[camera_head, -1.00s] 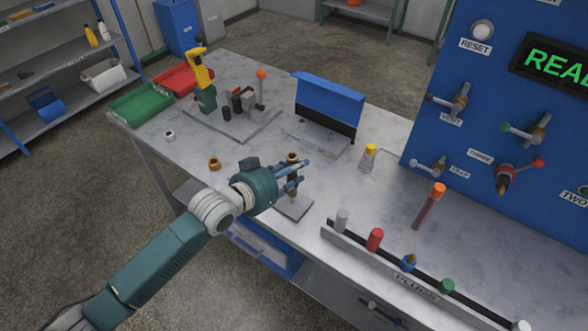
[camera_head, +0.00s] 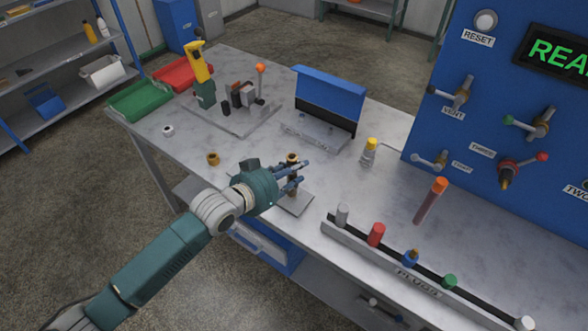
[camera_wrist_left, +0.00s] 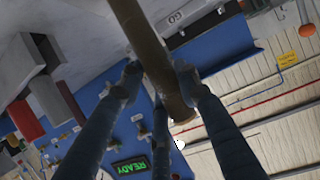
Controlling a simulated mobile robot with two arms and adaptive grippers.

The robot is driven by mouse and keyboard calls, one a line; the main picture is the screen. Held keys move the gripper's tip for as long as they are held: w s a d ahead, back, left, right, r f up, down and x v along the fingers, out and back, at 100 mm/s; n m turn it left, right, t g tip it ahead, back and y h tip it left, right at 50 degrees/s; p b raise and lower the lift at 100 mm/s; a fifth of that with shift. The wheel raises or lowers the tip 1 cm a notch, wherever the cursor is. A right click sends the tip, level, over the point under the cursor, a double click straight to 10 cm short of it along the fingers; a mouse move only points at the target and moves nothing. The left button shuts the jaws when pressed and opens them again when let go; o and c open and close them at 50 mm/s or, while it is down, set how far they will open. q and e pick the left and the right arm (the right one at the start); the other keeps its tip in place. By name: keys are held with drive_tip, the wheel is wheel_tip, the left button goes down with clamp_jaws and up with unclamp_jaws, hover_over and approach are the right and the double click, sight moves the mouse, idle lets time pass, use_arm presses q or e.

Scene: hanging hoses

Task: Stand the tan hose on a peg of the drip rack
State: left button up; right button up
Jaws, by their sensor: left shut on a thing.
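My left gripper (camera_head: 290,180) is shut on a brown-tan hose (camera_head: 292,160), which stands roughly upright between the blue fingers. Its brass-coloured top shows above them. In the left wrist view the hose (camera_wrist_left: 145,45) runs from the top edge down between the fingers (camera_wrist_left: 158,85), its end just past the fingertips. A small grey square plate (camera_head: 296,204) lies under the gripper; whether the hose touches it is hidden. A blue-backed stand with a low grey tray (camera_head: 318,134) and small upright parts is behind; I cannot tell if it is the drip rack. My right gripper is out of view.
A plug rail (camera_head: 380,258) with coloured plugs runs along the front right. A yellow-capped bottle (camera_head: 369,152) and an orange-topped tube (camera_head: 430,202) stand on the bench. A blue panel (camera_head: 470,130) rises at the right. Brass (camera_head: 213,159) and white (camera_head: 168,131) rings lie left.

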use_arm(q)
drive_tip(key=shift+f+b, duration=0.45)
drive_tip(key=shift+f, duration=0.3)
drive_tip(key=o, duration=1.2)
drive_tip(key=v, duration=1.2)
drive_tip(key=shift+s, duration=0.1)
drive_tip(key=shift+f, duration=0.1)
